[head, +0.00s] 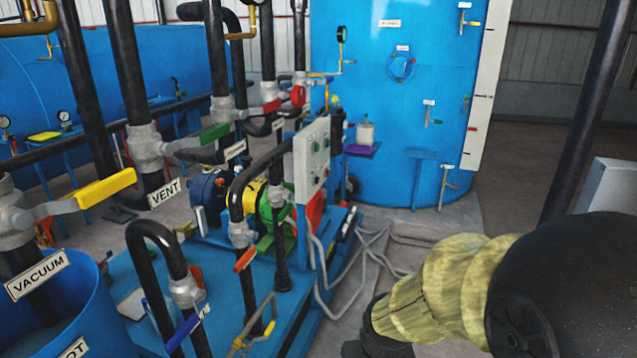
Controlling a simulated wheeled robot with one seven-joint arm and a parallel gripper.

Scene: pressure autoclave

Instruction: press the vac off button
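A pale grey control box (311,158) stands upright among the pipes near the middle of the head view. Its face is turned to the right and seen at a slant, with several small green and dark buttons. Their labels are too small to read, so I cannot tell which one is vac off. My arm comes in at the lower right, with a yellow sleeve and a dark joint at its lower left end, in front of and below the box. I see no gripper fingers. Floor and hoses show between the arm and the box.
Black pipes with coloured valve handles, including a yellow one (105,188), crowd the left. A pump (258,205) sits on a blue base behind the pipes. A large blue tank (400,120) stands behind. Grey hoses (372,260) lie on the floor right of the base.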

